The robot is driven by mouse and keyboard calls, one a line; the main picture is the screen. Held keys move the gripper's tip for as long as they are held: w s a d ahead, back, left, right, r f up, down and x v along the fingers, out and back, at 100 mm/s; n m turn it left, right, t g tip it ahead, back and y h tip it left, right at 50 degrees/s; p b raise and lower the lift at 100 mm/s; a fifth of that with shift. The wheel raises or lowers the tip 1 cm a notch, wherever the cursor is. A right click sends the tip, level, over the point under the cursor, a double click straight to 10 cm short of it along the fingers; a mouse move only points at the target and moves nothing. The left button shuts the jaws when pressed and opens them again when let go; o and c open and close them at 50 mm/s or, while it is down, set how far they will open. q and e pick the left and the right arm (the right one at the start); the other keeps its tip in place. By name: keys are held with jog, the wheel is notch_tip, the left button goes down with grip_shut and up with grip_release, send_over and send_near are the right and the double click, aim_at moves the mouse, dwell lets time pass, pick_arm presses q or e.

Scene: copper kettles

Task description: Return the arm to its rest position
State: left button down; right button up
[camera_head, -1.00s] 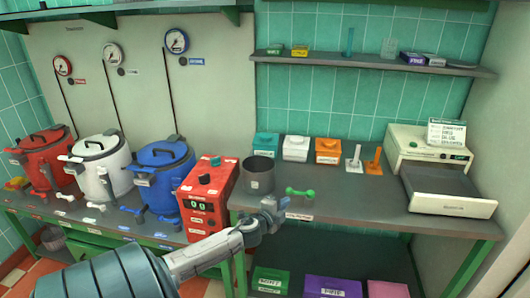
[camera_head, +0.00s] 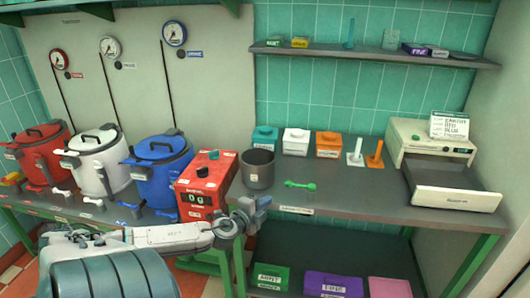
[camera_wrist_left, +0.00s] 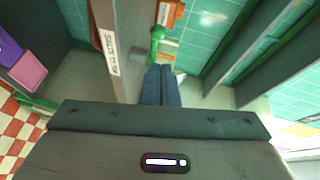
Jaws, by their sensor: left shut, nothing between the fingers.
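My left gripper (camera_head: 254,209) is in the head view, in front of the bench's front edge, below the grey pot and left of the green scoop-like tool. In the left wrist view its two fingers (camera_wrist_left: 161,84) lie closed together with nothing between them. My left arm comes in from the lower left and reaches right. My right gripper is in neither view.
The bench (camera_head: 340,200) holds a grey pot (camera_head: 258,170), a green tool (camera_head: 300,184), a red control box (camera_head: 205,185) and a white machine with an open drawer (camera_head: 455,197). Red (camera_head: 42,155), white (camera_head: 97,165) and blue (camera_head: 160,178) kettles stand left. Labelled boxes (camera_head: 333,286) sit below.

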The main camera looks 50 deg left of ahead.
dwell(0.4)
pick_arm(q)
jog(key=s+a+f+n+g+y, duration=0.1)
jog(key=s+a+f+n+g, duration=0.2)
jog(key=f, duration=0.6)
jog(key=s+a+f+n+g+y, duration=0.15)
jog(key=s+a+f, duration=0.25)
jog(key=f, duration=0.6)
jog(key=s+d+f+n+g, duration=0.1)
jog(key=s+f+n+g, duration=0.1)
jog(key=s+f, duration=0.45)
jog(key=s+d+f+n+g, duration=0.1)
jog(key=s+f+n+g, duration=0.15)
jog(key=f, duration=0.75)
jog(key=s+d+f+n+g+h, duration=0.2)
jog(key=s+d+f+g+h, duration=0.1)
jog(key=s+d+f, duration=1.15)
jog(key=s+d+f+n+g+h, duration=0.1)
jog(key=s+d+f, duration=0.3)
jog(key=s+d, duration=0.2)
jog(key=s+d+f+n+g+h, duration=0.1)
jog(key=s+d+f, duration=0.4)
jog(key=d, duration=0.3)
jog(key=shift+s+d+f+g+h, duration=0.2)
jog(key=shift+s+g+h, duration=0.2)
jog(key=shift+s, duration=0.3)
